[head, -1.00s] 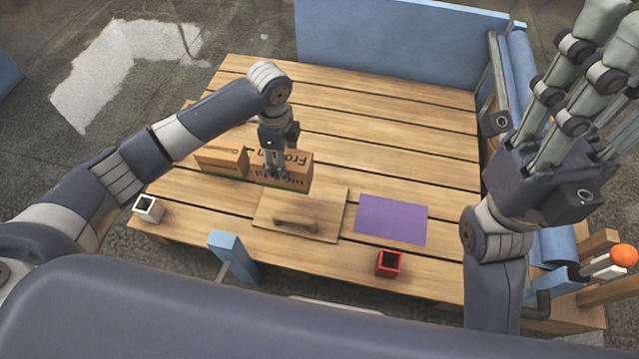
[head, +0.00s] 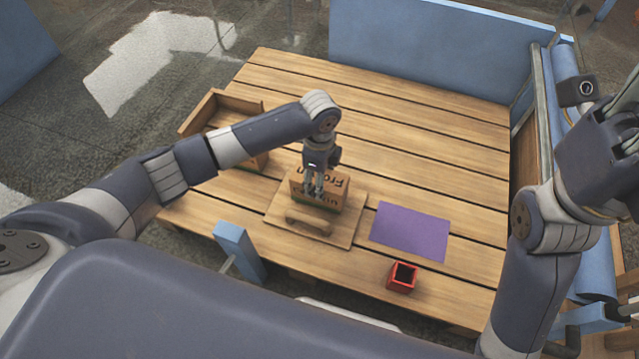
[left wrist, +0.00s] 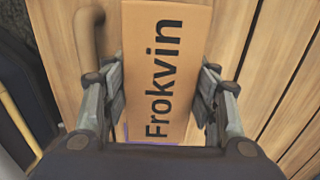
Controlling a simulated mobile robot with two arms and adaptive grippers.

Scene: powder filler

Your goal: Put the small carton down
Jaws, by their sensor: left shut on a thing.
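The small brown carton (head: 335,191), lettered "Frokvin", is between the fingers of my left gripper (head: 315,190). In the left wrist view the carton (left wrist: 165,65) shows its lettered face between the two fingers (left wrist: 160,100). In the head view it is over the back part of a square wooden board with a handle (head: 268,214). I cannot tell whether its underside touches the board. My right gripper (head: 622,130) is at the right edge, partly cut off, and its fingertips are out of the picture.
A purple mat (head: 410,231) lies right of the board, with a small red open box (head: 402,277) in front of it. An open wooden crate (head: 233,101) stands at the table's back left, partly behind my left arm. The table's back and right (head: 430,130) are clear.

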